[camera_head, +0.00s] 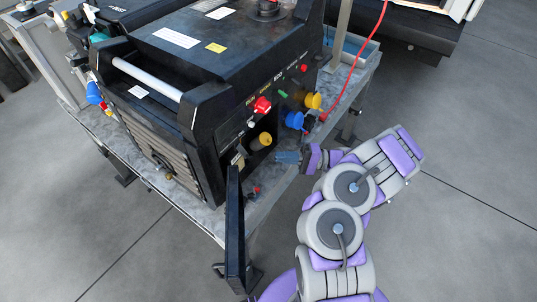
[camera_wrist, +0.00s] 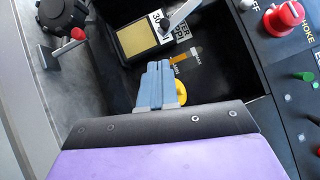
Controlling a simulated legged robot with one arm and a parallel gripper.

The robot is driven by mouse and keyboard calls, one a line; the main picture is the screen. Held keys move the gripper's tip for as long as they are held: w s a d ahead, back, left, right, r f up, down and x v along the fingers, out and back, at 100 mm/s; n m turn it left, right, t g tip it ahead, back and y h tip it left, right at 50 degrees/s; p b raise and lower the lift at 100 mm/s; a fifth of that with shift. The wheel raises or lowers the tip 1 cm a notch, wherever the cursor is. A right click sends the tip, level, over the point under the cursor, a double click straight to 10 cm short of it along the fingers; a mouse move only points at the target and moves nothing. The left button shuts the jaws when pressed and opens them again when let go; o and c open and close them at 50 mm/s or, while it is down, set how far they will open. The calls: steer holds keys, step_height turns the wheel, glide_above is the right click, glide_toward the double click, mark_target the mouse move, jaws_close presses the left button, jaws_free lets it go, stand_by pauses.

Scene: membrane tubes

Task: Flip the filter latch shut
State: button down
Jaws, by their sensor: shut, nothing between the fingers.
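My gripper (camera_head: 287,157) is at the right of the open compartment in the machine's front. In the wrist view its blue fingers (camera_wrist: 158,68) are together and empty, pointing into the compartment. A grey metal lever (camera_wrist: 180,17), which looks like the filter latch, sticks out at a slant by a tan panel (camera_wrist: 138,36) in a dark frame. The lever is beyond the fingertips and apart from them. Its far end is cut off by the picture's top edge. In the head view the latch is too small to make out surely.
The black compartment door (camera_head: 235,232) hangs open towards me, left of my gripper. A yellow part (camera_wrist: 181,92) shows beside the fingers, partly hidden. A red choke knob (camera_wrist: 284,15) sits on the panel at right. Blue and yellow caps (camera_head: 294,120) protrude above my gripper.

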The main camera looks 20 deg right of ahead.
steer(key=v, duration=0.5)
steer(key=shift+d+f, duration=0.15)
steer(key=shift+d, duration=0.05)
